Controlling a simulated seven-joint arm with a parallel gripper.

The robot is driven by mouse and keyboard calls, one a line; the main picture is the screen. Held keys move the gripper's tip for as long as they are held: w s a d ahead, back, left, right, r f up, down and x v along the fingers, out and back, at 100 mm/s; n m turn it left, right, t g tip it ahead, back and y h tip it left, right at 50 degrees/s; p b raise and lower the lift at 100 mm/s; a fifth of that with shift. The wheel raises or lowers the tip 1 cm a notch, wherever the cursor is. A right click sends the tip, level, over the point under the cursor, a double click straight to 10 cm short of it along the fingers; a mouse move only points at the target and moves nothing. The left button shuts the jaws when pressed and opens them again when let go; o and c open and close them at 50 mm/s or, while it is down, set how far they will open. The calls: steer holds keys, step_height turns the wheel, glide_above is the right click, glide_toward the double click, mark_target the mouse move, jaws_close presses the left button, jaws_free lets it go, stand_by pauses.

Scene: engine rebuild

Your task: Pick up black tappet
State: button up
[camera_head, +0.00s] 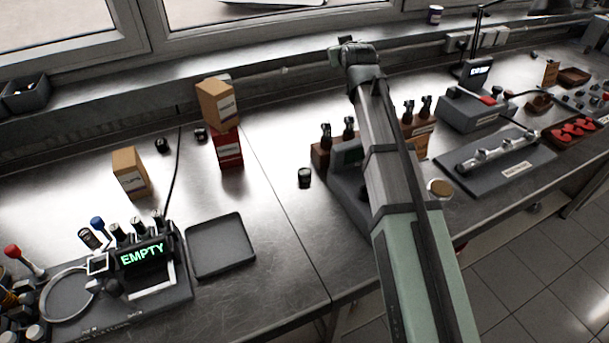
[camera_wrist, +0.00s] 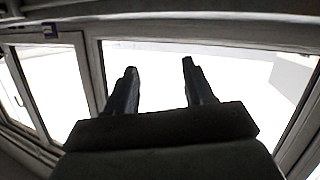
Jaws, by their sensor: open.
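A small dark cylinder with a lighter, greenish top (camera_head: 304,178) stands alone on the bench, left of my arm. Two more small black cylindrical pieces lie further back, one (camera_head: 162,146) behind a cardboard box and one (camera_head: 200,134) beside the stacked boxes. They are too small to tell which is the black tappet. My gripper (camera_wrist: 159,66) is open and empty, with its two dark fingers apart against the bright window. In the head view my arm is raised across the bench and the fingers cannot be made out. No tappet shows in the wrist view.
A shallow grey tray (camera_head: 221,268) lies beside a device reading "EMPTY" (camera_head: 142,254). A cardboard box (camera_head: 130,172) and a red box (camera_head: 229,150) with another box on top stand behind. A wooden block (camera_head: 321,154) with upright parts is near my arm.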

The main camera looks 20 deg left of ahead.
steer(key=s+a+f+n+g, duration=0.1)
steer(key=s+a+n+g, duration=0.15)
steer(key=s, duration=0.25)
steer(key=n+g+h, duration=0.3)
steer(key=n+g, duration=0.5)
steer(key=g, duration=0.3)
glide_toward(305, 171)
steer(key=shift+x, duration=4.45)
steer(key=c, duration=0.8)
steer(key=shift+r, duration=0.15)
steer(key=shift+c, duration=0.2)
